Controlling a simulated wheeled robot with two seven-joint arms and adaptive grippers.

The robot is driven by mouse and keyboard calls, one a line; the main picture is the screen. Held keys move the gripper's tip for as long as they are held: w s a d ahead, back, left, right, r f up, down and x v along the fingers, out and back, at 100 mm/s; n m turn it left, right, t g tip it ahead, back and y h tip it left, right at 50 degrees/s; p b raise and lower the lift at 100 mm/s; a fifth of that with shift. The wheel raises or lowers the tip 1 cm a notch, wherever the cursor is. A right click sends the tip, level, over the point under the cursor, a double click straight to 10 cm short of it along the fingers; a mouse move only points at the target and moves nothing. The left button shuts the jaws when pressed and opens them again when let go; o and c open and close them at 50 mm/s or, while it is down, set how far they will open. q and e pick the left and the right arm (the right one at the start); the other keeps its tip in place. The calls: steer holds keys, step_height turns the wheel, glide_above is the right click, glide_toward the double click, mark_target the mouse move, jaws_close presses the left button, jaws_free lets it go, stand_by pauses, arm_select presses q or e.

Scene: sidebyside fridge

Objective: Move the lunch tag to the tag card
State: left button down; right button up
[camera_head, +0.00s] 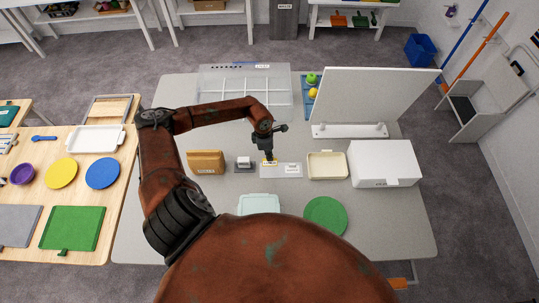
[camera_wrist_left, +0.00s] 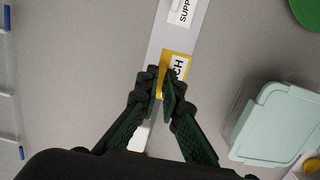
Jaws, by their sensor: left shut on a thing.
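The lunch tag (camera_wrist_left: 176,66) is a yellow piece with a white label whose letters "CH" show in the left wrist view. It also shows as a small yellow patch in the head view (camera_head: 268,163). My left gripper (camera_wrist_left: 163,92) is shut on its near end, and its fingers hide part of it. The tag card (camera_head: 293,173) is a pale grey strip on the table; in the left wrist view (camera_wrist_left: 203,20) it carries a white label starting "SUPP". The lunch tag overlaps the card in both views; I cannot tell whether it touches it. My right gripper is out of view.
A brown box (camera_head: 206,161) and a small dark holder (camera_head: 244,163) stand left of the card. A cream tray (camera_head: 327,165) and white box (camera_head: 384,163) stand right. A mint-lidded container (camera_head: 259,204) and green disc (camera_head: 325,215) lie nearer.

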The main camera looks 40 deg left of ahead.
arm_select(q)
steer(key=shift+f+b, duration=0.2)
steer(key=shift+b, duration=0.15)
step_height(320, 180, down, 5)
steer(key=b, duration=0.4)
steer(key=shift+f, duration=0.2)
steer(key=shift+f, duration=0.8)
stand_by(1.0)
steer(key=c, duration=2)
jaws_free()
steer(key=shift+c, duration=0.2)
steer(key=shift+r, duration=0.1)
steer(key=r, duration=0.7)
steer(key=s+a+r, duration=0.1)
steer(key=r, duration=0.3)
steer(key=shift+r, duration=0.35)
